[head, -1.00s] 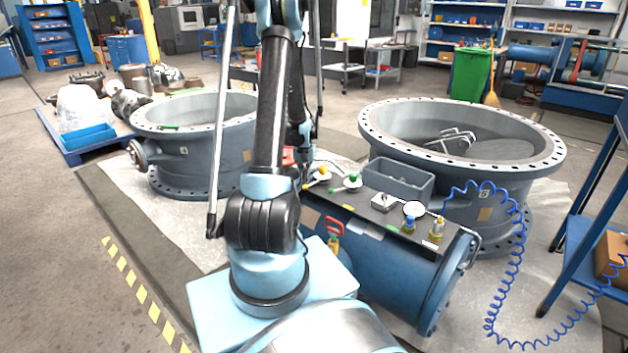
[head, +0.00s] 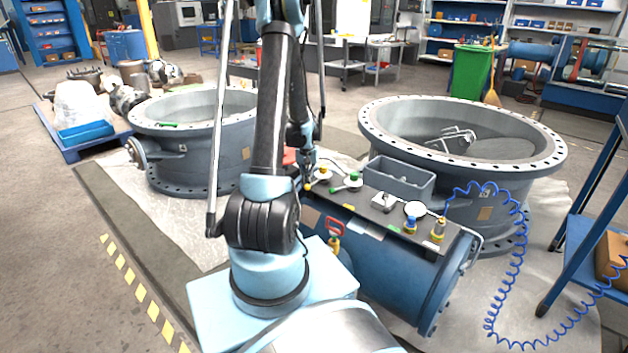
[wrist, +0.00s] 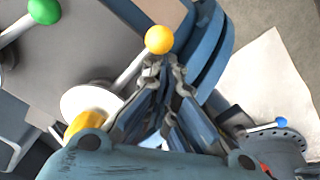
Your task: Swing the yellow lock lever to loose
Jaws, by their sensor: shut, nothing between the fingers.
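The yellow lock lever shows in the wrist view as a yellow ball knob (wrist: 159,40) on a thin metal arm. The arm runs down-left to a white disc (wrist: 92,103) with a yellow hub (wrist: 86,123). In the head view the yellow lever's knob (head: 307,187) sits at the left end of the dark bench top, lower-left of its disc. My gripper (wrist: 164,66) is shut and empty, its fingertips right by the knob and the outer end of the arm. I cannot tell whether they touch. In the head view my gripper (head: 308,181) is small and partly hidden.
A similar green-knobbed lever (head: 334,190) stands just right of the yellow one; its green ball (wrist: 44,11) shows in the wrist view. A grey bin (head: 400,182) stands behind. Two large valve rings (head: 462,135) flank the bench. A red handle (head: 335,226) is in front.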

